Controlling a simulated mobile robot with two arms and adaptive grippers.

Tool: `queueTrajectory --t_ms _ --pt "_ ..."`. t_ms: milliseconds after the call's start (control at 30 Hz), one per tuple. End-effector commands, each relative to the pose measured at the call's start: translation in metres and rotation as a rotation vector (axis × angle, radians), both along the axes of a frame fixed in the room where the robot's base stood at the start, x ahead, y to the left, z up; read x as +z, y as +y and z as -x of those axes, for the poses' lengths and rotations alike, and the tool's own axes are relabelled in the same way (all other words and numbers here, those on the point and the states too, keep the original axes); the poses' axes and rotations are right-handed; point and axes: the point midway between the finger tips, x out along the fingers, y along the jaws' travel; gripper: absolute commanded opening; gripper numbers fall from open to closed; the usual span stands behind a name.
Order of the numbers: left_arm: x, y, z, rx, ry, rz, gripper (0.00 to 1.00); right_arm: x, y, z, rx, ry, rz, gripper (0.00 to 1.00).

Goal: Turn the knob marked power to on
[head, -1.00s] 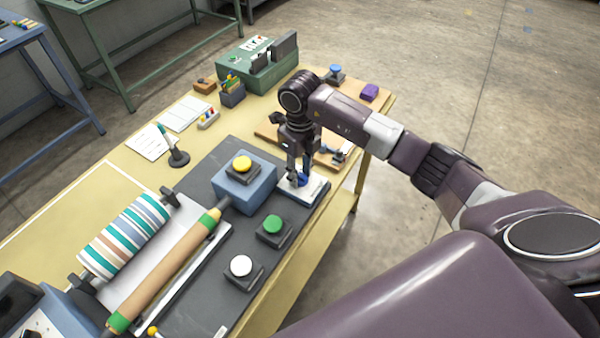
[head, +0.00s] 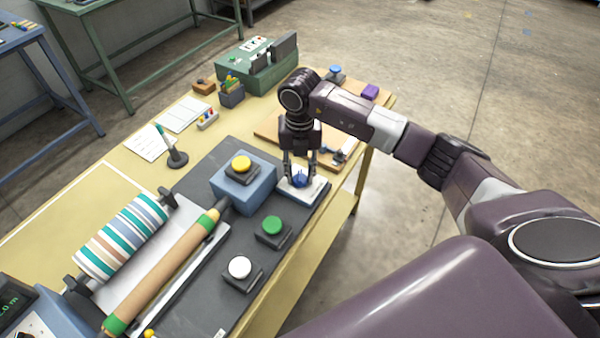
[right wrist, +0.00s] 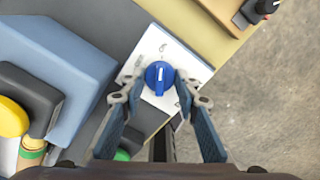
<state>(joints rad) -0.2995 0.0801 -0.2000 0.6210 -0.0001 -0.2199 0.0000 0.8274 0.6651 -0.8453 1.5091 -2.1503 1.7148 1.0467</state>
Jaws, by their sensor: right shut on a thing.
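A blue knob (head: 299,182) with a white pointer line sits on a white plate (head: 314,190) at the right edge of the bench's dark panel. In the right wrist view the knob (right wrist: 159,74) has its white line pointing up the picture, towards small dark marks on the plate (right wrist: 148,45). I cannot read these marks. My right gripper (head: 299,178) points down from above, its two fingers on opposite sides of the knob, shut on it. My left gripper is not in view.
A blue box with a yellow button (head: 242,164) stands just left of the knob. Green (head: 272,225) and white (head: 240,267) buttons lie nearer. A striped roller (head: 122,238) is at left. A second dark knob (right wrist: 268,6) is top right in the wrist view.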

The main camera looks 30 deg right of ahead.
Motion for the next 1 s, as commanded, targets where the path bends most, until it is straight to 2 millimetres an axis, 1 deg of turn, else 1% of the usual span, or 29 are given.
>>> queueTrajectory --t_ms 233,700,733,867,1000 --pt "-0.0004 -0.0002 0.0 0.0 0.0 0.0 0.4 0.0015 -0.0006 -0.0009 -0.063 -0.003 0.001 0.05" --pt "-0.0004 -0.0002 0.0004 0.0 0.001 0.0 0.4 0.0016 -0.0005 -0.0012 -0.075 -0.004 0.0 0.05" --pt "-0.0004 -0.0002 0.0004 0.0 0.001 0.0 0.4 0.0016 -0.0005 -0.0012 -0.075 -0.004 0.0 0.32" --pt "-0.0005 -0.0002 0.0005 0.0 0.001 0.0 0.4 0.0012 -0.0003 -0.0009 -0.074 -0.002 0.0 0.47" --pt "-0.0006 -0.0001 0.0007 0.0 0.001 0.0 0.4 0.0007 -0.0002 -0.0006 -0.073 -0.002 0.0 0.47"
